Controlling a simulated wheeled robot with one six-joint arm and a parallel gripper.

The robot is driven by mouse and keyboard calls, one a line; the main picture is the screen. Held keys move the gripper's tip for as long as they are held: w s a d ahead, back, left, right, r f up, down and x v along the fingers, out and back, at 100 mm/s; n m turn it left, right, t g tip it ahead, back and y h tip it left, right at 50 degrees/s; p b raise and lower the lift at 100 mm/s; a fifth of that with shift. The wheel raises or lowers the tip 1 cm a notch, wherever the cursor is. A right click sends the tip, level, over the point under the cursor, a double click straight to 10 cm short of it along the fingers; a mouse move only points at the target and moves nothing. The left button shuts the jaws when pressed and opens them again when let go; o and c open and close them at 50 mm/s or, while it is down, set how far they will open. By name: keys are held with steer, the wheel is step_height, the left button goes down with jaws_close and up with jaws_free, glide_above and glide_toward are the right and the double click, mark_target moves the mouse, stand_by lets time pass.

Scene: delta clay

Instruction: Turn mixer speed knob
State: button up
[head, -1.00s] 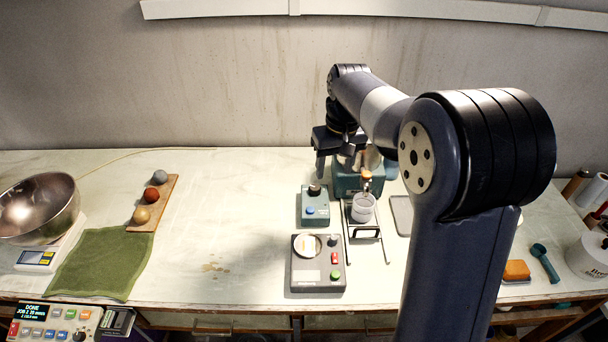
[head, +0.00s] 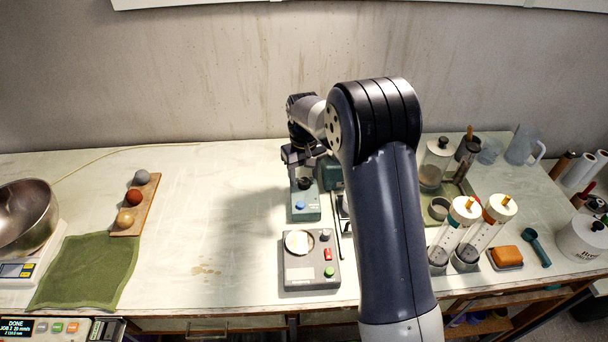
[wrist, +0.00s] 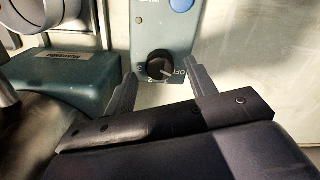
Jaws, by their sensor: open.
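The teal control box (head: 307,208) stands on the bench with a blue button on its front part. Its black round knob (head: 304,183) sits on the far part; in the wrist view the knob (wrist: 160,66) shows a pale pointer line beside printed "OFF" lettering. My gripper (wrist: 160,78) is open, with one finger on each side of the knob in that view. I cannot tell whether either finger touches it. In the head view my gripper (head: 303,165) is over the far end of the box. The teal mixer body (head: 330,173) is mostly hidden behind my arm.
A grey panel (head: 310,273) with a white dish and coloured buttons stands in front of the box. A teal housing (wrist: 60,85) lies close left of my fingers in the wrist view. Bench left of the box is clear up to the wooden ball rack (head: 150,190).

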steer(key=shift+f, duration=0.75)
steer(key=shift+c, duration=0.4)
steer(key=c, duration=0.9)
